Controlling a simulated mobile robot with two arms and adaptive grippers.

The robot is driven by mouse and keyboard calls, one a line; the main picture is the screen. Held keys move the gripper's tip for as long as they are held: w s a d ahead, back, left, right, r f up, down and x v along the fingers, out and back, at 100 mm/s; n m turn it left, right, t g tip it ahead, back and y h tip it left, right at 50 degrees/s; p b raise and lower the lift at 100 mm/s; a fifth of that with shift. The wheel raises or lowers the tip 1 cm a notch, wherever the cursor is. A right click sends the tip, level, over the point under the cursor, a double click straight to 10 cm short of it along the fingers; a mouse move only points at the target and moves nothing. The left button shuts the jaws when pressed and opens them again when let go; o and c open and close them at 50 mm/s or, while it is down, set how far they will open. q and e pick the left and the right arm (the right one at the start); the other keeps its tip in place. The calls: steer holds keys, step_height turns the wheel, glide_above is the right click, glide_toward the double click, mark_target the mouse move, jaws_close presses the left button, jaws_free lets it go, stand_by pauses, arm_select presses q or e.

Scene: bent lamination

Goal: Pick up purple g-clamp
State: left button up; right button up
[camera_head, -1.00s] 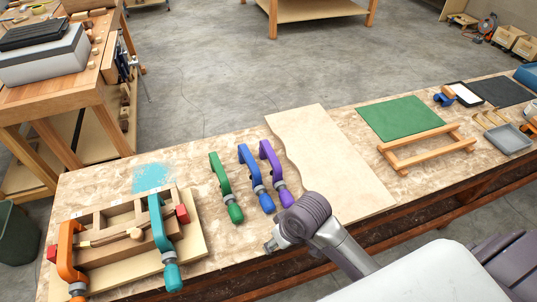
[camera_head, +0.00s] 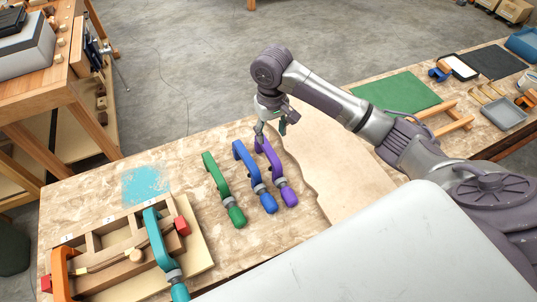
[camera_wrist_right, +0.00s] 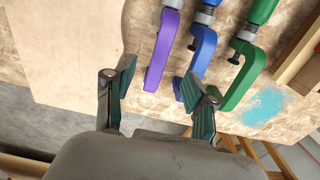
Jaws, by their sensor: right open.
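The purple g-clamp (camera_head: 275,172) lies on the workbench, rightmost of three clamps in the head view. My right gripper (camera_head: 270,132) is above its far end, with its fingers pointing down. In the right wrist view the purple g-clamp (camera_wrist_right: 162,50) shows ahead of the open, empty fingers of the right gripper (camera_wrist_right: 160,95), roughly between them. The blue clamp (camera_wrist_right: 200,62) lies beside it, near the tip of the right-hand finger. I cannot tell whether that finger touches it. My left gripper is not in view.
The green clamp (camera_head: 220,188) lies left of the blue one. A wavy-edged board (camera_head: 335,175) lies just right of the purple clamp. A wooden frame held by a teal clamp (camera_head: 158,240) and an orange clamp (camera_head: 60,272) stands at the front left. A green mat (camera_head: 400,95) lies farther right.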

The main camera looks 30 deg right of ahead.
mark_target(270, 151)
step_height(270, 151, down, 5)
steer(key=shift+w+r, duration=0.15)
steer(key=shift+f, duration=0.35)
steer(key=shift+f+p, duration=0.15)
steer(key=shift+p, duration=0.2)
step_height(270, 151, down, 4)
steer(key=shift+a+f+p, duration=0.15)
steer(key=shift+f+p, duration=0.1)
steer(key=shift+p, duration=0.5)
steer(key=shift+w+f, duration=0.1)
steer(key=shift+f, duration=0.2)
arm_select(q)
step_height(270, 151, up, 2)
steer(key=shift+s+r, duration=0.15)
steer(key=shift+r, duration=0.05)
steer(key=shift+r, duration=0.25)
arm_select(e)
steer(key=shift+f, duration=0.25)
steer(key=c, duration=1)
jaws_close()
